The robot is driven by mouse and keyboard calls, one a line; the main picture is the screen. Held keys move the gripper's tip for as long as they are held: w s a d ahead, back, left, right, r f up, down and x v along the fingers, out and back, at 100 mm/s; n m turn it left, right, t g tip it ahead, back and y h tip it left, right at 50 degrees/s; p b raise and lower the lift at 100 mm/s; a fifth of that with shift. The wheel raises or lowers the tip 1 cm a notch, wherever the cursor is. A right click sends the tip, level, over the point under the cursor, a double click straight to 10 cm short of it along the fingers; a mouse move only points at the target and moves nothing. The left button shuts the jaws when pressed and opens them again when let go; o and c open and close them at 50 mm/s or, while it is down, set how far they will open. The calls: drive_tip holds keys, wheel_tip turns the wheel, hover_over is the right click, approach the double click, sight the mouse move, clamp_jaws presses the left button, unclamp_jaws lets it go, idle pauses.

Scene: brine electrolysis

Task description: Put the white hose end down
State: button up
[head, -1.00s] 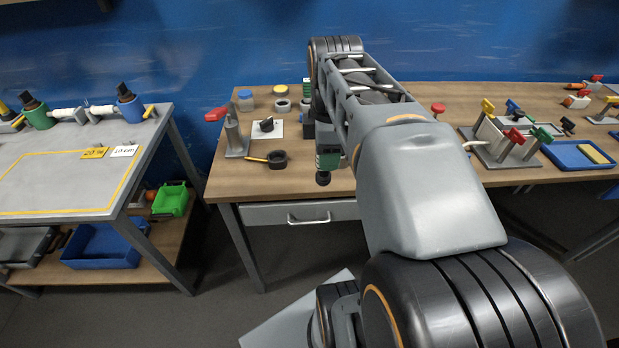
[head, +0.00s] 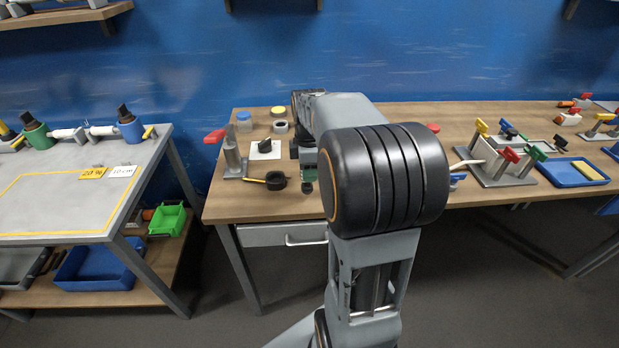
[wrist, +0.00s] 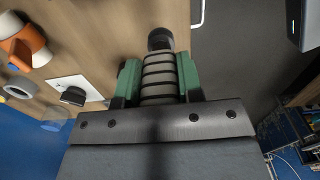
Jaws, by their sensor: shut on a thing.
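My gripper (wrist: 158,68) shows in the wrist view with its green fingers shut on a pale grey ribbed hose end (wrist: 158,85), which has dark bands and a dark round tip. In the head view my gripper (head: 308,166) is small and partly hidden behind my own arm. It is near the front edge of the wooden table (head: 240,205), right of a black ring with a yellow handle. The dark tip points down toward the table edge. I cannot tell whether it touches the wood.
Near my gripper are the black ring (head: 276,181), a white plate with a black knob (head: 265,149) and a grey stand with a red handle (head: 232,158). A clamp rack (head: 495,165) and a blue tray (head: 575,172) lie to the right. A grey side table (head: 60,205) stands left.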

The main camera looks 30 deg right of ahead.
drive_tip(key=shift+w+d+f, duration=0.1)
drive_tip(key=shift+w+f, duration=0.05)
drive_tip(key=shift+f, duration=0.5)
drive_tip(key=shift+w+f, duration=0.1)
drive_tip(key=shift+f, duration=1)
drive_tip(key=shift+f, duration=0.1)
drive_tip(key=shift+f+b, duration=0.15)
drive_tip(key=shift+b, duration=0.15)
drive_tip(key=o, duration=1.1)
